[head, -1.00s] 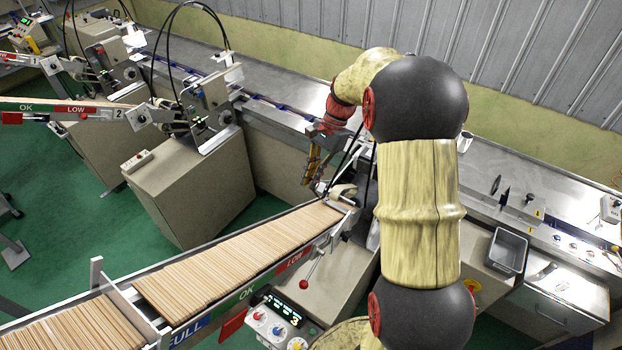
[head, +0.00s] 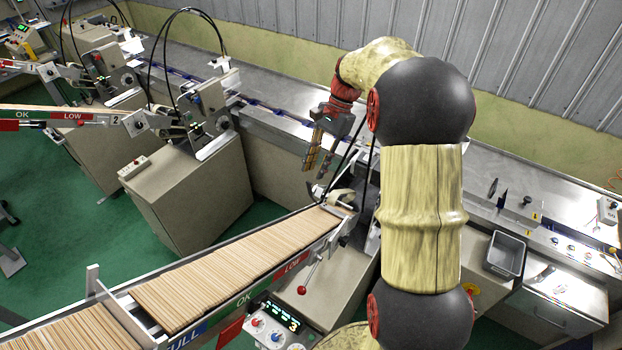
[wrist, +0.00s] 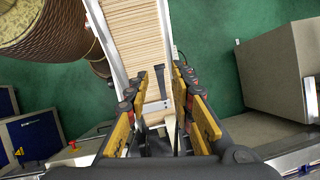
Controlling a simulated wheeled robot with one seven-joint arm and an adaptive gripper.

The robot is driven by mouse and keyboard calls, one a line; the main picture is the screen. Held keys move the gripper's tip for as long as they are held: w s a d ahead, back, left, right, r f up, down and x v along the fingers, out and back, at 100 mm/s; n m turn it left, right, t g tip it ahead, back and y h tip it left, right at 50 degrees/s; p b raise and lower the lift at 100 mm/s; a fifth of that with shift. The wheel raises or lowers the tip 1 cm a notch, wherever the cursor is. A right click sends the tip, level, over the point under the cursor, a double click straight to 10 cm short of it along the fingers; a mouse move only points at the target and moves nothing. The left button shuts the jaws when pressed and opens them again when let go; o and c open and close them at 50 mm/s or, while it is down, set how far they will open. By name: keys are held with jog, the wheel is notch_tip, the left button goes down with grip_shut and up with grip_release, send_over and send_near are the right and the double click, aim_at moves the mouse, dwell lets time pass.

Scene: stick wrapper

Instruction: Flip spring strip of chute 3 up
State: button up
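Chute 3 is the near sloping chute (head: 95,282), filled with a row of wooden sticks (head: 235,262); its panel display shows a 3. A pale curved piece (head: 342,196), perhaps the spring strip, sits at the chute's upper end; I cannot tell whether it is up or down. My gripper (head: 316,168) hangs above that end, apart from it, with nothing in it. In the wrist view, my gripper (wrist: 168,85) has its fingers apart, straddling the view of the chute end. A dark bracket (wrist: 156,106) shows between them, and the fingers partly hide the parts there.
A red-knobbed lever (head: 302,290) and control panel (head: 272,322) stand beside the chute. Another machine (head: 207,105) with chute 2 is at left. A long metal conveyor table (head: 275,100) runs behind. A grey bin (head: 506,254) is at right. Open green floor (head: 90,180) lies left.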

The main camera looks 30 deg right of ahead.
jog(key=v, duration=0.6)
dwell(0.5)
